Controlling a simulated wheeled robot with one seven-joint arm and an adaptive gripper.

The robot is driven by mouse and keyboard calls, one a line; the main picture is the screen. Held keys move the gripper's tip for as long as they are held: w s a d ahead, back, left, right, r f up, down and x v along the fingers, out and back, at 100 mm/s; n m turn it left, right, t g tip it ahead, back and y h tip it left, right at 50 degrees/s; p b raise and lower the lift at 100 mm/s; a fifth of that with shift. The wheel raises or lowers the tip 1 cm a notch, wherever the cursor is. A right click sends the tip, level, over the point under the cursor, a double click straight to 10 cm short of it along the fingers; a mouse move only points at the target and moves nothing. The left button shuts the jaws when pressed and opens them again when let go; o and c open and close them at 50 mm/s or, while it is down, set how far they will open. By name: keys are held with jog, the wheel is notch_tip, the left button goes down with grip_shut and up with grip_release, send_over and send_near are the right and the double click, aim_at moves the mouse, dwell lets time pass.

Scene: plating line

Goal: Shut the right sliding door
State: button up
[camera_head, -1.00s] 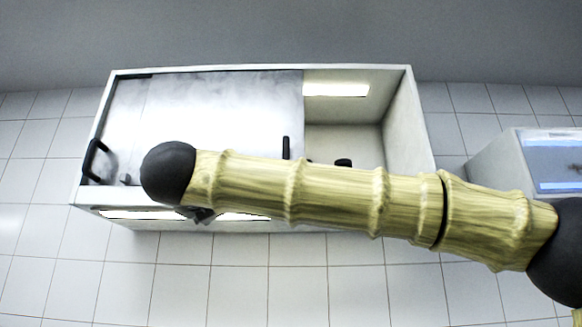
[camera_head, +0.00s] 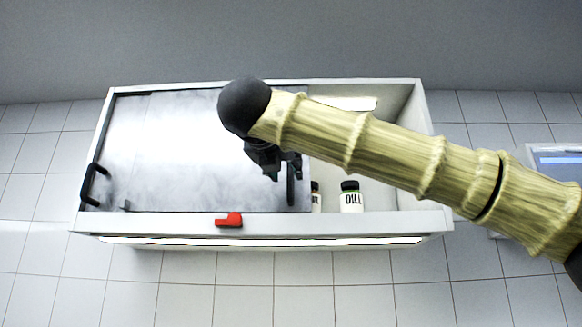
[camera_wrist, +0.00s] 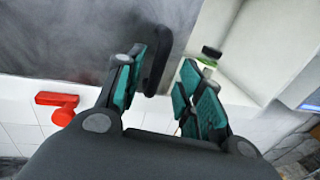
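The white cabinet (camera_head: 432,222) has grey sliding door panels (camera_head: 185,150) covering its left and middle, and its right part is open. A dark upright handle (camera_head: 291,187) stands near the right edge of the panels; another dark handle (camera_head: 93,186) is at the far left. A faint seam shows near the left, and I cannot tell exactly how the panels overlap. My gripper (camera_head: 283,167) is open at the right-hand handle. In the wrist view, this handle (camera_wrist: 158,60) shows between the spread fingers of my gripper (camera_wrist: 160,75), and I see no closed grip on it.
A white jar marked DILL (camera_head: 351,199) stands in the open right part, with another jar (camera_head: 316,200) partly hidden behind the handle. A red latch-like piece (camera_head: 229,220) is on the front rim. A lit case (camera_head: 558,160) stands at far right.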

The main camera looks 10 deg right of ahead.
aim_at(290, 174)
jog(key=p+x, duration=0.2)
jog(key=x, duration=0.2)
jog(key=shift+w+d+r, duration=0.1)
jog(key=shift+w+d, duration=0.1)
jog(key=shift+w, duration=0.15)
jog(key=shift+w+d, duration=0.15)
jog(key=shift+w, duration=0.05)
grip_shut()
